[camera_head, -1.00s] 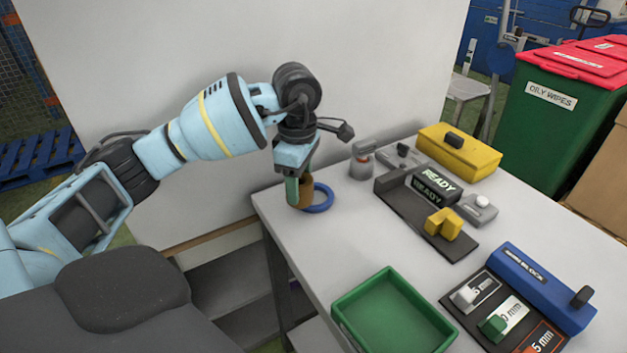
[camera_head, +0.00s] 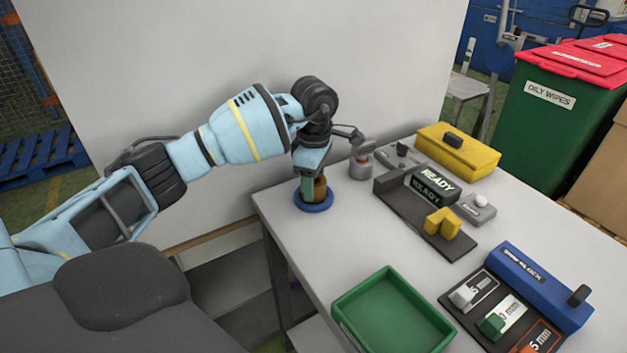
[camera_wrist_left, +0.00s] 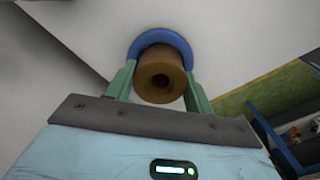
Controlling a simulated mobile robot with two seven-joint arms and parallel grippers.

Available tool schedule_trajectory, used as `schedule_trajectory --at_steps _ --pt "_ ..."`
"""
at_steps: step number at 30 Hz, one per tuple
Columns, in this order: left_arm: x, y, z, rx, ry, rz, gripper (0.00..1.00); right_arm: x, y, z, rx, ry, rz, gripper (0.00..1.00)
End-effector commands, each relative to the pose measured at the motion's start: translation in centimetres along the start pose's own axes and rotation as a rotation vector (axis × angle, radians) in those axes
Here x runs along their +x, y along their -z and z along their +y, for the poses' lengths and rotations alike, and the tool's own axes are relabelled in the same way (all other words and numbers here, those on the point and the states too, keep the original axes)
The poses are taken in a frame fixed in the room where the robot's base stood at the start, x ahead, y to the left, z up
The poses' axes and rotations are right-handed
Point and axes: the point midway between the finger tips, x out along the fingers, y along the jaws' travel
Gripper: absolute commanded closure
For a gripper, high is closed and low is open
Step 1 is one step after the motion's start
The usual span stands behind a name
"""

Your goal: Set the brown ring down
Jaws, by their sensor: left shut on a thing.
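The brown ring (camera_wrist_left: 160,75) is a short brown cylinder with a hole in its end. In the left wrist view it sits between the two green fingers of my left gripper (camera_wrist_left: 158,88), which is shut on it. In the head view the brown ring (camera_head: 320,188) shows beside the fingers of my left gripper (camera_head: 313,188), over the blue ring (camera_head: 316,208) at the table's far left corner. The blue ring also shows behind the brown one in the left wrist view (camera_wrist_left: 158,38). I cannot tell whether the brown ring touches the blue ring or the table. My right gripper is not in view.
On the grey table (camera_head: 330,245) stand a green tray (camera_head: 345,322), a dark fixture with a READY sign (camera_head: 436,182), a yellow box (camera_head: 470,155), a grey cylinder (camera_head: 361,168) and a blue block rack (camera_head: 530,285). The table is clear between the blue ring and the tray.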

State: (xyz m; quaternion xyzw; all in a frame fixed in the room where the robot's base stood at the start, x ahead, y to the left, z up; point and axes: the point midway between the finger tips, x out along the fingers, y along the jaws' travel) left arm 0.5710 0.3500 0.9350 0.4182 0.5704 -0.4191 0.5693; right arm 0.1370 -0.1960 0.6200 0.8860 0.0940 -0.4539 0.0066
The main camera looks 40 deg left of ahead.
Motion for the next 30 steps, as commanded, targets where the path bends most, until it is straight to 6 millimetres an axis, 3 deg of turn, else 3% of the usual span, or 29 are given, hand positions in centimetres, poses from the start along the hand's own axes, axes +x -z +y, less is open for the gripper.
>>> schedule_trajectory --at_steps 13,14,18,30 --pt "0.58 -0.01 0.06 0.0 -0.004 -0.002 0.85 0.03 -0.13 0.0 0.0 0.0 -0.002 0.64" --pt "0.62 0.0 0.03 0.0 -0.002 -0.001 0.44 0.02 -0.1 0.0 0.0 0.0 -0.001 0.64" --pt "0.58 0.0 0.03 0.0 -0.002 -0.001 0.26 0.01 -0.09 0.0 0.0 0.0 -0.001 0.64" --pt "-0.25 0.0 0.08 0.0 -0.004 -0.002 0.26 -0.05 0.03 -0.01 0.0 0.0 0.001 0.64"
